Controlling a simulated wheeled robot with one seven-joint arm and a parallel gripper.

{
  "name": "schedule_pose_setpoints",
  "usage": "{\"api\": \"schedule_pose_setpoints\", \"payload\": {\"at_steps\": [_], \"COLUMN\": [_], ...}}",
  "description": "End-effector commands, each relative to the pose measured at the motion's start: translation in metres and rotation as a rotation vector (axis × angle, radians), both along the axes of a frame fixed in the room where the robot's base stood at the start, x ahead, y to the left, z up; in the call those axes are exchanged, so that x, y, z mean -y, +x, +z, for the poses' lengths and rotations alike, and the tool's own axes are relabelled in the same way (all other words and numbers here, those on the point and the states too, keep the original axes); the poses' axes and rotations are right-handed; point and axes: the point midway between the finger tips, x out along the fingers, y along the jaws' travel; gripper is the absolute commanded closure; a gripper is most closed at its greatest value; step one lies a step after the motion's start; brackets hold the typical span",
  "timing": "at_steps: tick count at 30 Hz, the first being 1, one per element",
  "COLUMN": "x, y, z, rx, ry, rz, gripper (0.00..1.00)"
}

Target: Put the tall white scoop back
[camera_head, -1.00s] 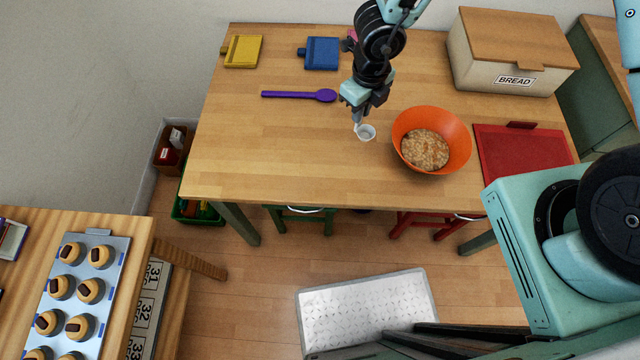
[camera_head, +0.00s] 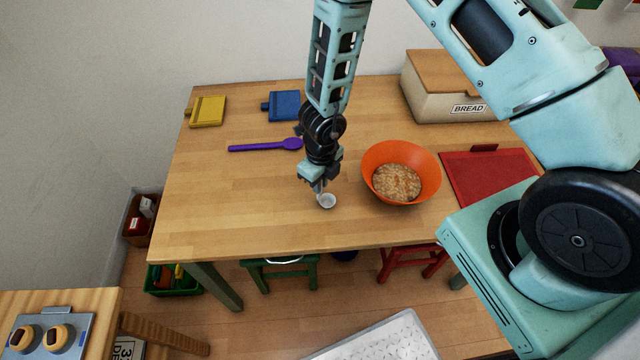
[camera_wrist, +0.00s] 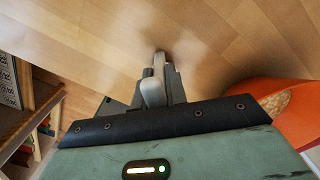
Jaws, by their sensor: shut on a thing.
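The white scoop (camera_head: 327,201) shows in the head view as a small round white cup just below my gripper (camera_head: 319,184). It is left of the orange bowl and over the wooden table. In the wrist view a pale handle (camera_wrist: 154,92) stands between the fingers of my gripper (camera_wrist: 157,90), which is shut on it. The cup of the scoop is mostly hidden in the wrist view. I cannot tell whether the scoop touches the table.
An orange bowl (camera_head: 432,178) with oat-like food stands close on the right. A purple spoon (camera_head: 265,145), yellow board (camera_head: 207,111) and blue board (camera_head: 284,105) lie behind left. A bread box (camera_head: 430,94) and red board (camera_head: 487,172) are on the right. The table's front left is clear.

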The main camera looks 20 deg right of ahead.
Motion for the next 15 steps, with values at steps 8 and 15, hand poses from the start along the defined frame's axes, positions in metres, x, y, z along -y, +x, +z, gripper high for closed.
{"api": "schedule_pose_setpoints", "payload": {"at_steps": [8,15], "x": [-0.0001,-0.0001], "y": [0.0004,0.0004], "z": [-0.0013,-0.004], "rx": [0.001,0.001], "ry": [0.0,0.0], "rz": [-0.001,-0.001], "gripper": [1.0,0.64]}}
